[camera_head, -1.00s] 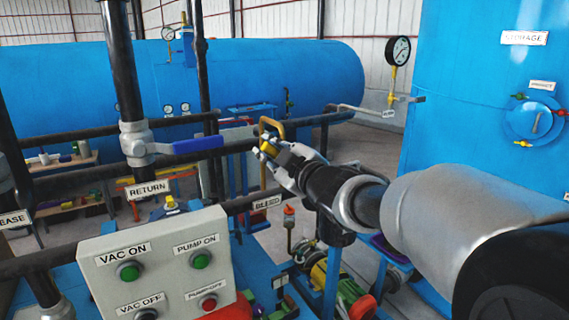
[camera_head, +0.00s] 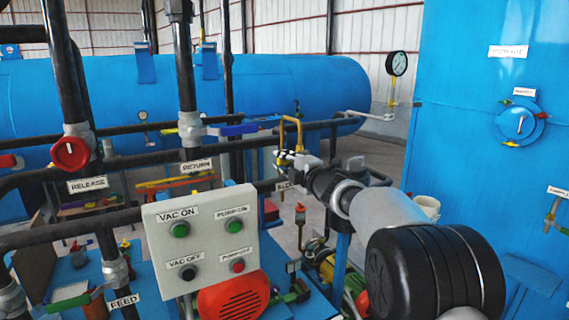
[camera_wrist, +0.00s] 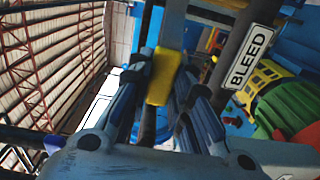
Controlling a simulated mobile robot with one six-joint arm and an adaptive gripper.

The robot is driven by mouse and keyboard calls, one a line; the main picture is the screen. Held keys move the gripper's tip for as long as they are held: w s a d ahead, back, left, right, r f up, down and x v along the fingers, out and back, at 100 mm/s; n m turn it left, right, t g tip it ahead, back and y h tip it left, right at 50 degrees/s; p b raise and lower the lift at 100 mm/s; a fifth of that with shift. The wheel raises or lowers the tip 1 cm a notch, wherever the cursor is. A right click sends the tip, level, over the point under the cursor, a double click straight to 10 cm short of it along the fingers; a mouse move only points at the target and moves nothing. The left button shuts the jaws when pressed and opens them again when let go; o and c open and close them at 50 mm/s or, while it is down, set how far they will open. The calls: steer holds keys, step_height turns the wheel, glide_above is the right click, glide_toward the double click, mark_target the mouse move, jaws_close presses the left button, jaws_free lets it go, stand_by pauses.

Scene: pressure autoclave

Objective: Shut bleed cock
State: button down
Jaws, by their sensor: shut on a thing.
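The bleed cock shows as a small yellow handle (camera_wrist: 163,78) between my fingers in the wrist view. A bent brass pipe (camera_head: 299,130) rises above it in the head view. The white BLEED label (camera_wrist: 252,56) is on the dark pipe just right of the handle; in the head view my gripper partly covers the label (camera_head: 284,186). My gripper (camera_wrist: 161,82) is shut on the yellow handle, one finger on each side. In the head view my gripper (camera_head: 287,159) reaches in from the right, and it hides much of the cock.
Dark horizontal pipes (camera_head: 130,214) run close by. A control box (camera_head: 203,238) with several buttons stands at front centre, above a red motor cover (camera_head: 235,297). A blue-handled RETURN valve (camera_head: 230,130) is left of my gripper. A blue storage tank (camera_head: 475,135) stands right.

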steer(key=shift+f, duration=0.2)
stand_by(0.3)
steer(key=c, duration=1.4)
jaws_free()
steer(key=shift+c, duration=0.2)
steer(key=shift+s+d, duration=0.1)
steer(key=v, duration=1.1)
steer(key=shift+s+d, duration=0.2)
steer(key=shift+s, duration=0.1)
steer(key=shift+d+r, duration=0.1)
